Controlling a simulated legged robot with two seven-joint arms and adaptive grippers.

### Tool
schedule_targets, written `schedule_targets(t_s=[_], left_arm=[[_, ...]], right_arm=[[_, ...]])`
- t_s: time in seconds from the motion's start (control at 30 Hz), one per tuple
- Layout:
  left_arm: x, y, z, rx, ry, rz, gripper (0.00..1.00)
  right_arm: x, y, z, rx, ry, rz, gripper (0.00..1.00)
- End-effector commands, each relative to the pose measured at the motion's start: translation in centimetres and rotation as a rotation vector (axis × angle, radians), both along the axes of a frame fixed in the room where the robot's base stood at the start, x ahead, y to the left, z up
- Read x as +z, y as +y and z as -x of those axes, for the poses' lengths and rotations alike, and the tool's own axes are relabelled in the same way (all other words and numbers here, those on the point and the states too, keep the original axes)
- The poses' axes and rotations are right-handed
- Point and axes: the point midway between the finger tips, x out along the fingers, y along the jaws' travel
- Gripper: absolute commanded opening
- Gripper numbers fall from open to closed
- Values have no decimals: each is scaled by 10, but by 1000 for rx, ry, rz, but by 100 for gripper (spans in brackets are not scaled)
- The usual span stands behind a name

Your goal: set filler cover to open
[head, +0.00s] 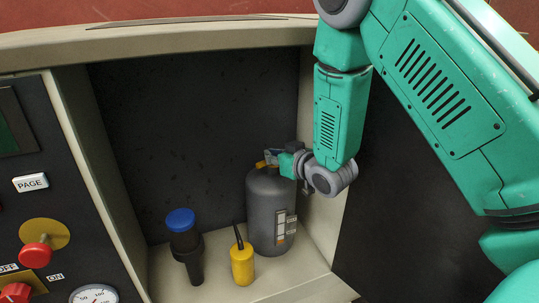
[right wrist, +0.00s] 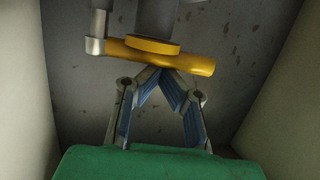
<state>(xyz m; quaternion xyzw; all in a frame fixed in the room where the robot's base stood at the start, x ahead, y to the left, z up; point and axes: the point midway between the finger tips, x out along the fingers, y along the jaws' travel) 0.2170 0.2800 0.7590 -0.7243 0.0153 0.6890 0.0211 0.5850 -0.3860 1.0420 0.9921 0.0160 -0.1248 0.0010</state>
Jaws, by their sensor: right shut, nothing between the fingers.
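A grey cylindrical tank (head: 270,205) stands upright in an open compartment, with a small yellow part (head: 268,163) on its top. In the right wrist view, a yellow disc and bar (right wrist: 165,52) lie just beyond the fingertips, with a grey metal joint at the left end. No part is labelled filler cover, so I cannot tell for sure which it is. My right gripper (head: 275,156) is at the tank's top; its fingertips (right wrist: 160,72) meet with nothing between them, close to the bar. I cannot tell whether they touch it. My left gripper is out of view.
A blue-capped black flashlight-like object (head: 183,242) and a yellow bottle with a black spout (head: 242,264) stand left of the tank. The compartment side walls (head: 95,160) are close. A panel with a red knob (head: 36,256) and a gauge (head: 94,295) is at left.

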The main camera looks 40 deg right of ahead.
Motion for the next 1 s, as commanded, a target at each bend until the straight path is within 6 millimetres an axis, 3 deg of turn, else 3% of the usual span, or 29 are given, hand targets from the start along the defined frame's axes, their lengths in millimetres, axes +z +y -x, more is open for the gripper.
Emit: schedule_targets(t_s=[1.0], left_arm=[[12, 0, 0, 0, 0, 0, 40]], right_arm=[[-1, -27, 40, -3, 5, -1, 0]])
